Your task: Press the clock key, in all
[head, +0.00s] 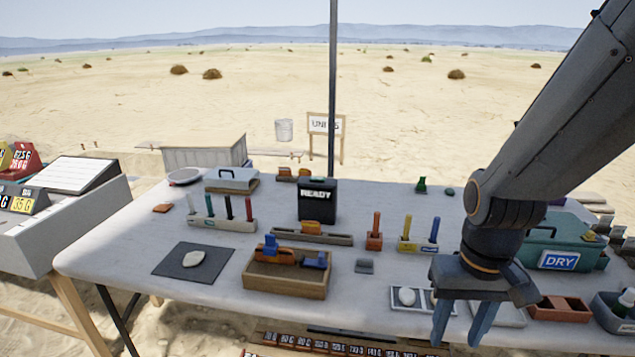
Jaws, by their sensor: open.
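A black box (317,201) with a lit "READY" display stands upright near the back middle of the table. A small grey wedge-like block (364,266) lies in front of it and to the right; it may be the clock key, but I cannot tell for sure. No key is clearly marked as a clock key. My gripper (460,332) points down over the table's front right, its two blue fingers apart with nothing seen between them. It is to the right of the grey block and apart from it.
A wooden tray (262,286) holds orange and blue pieces. A white stone (406,296) lies in a divided tray beside my gripper. A dark mat (172,267) bears a pale stone. A green "DRY" box (552,236) stands right. Coloured tubes stand in racks.

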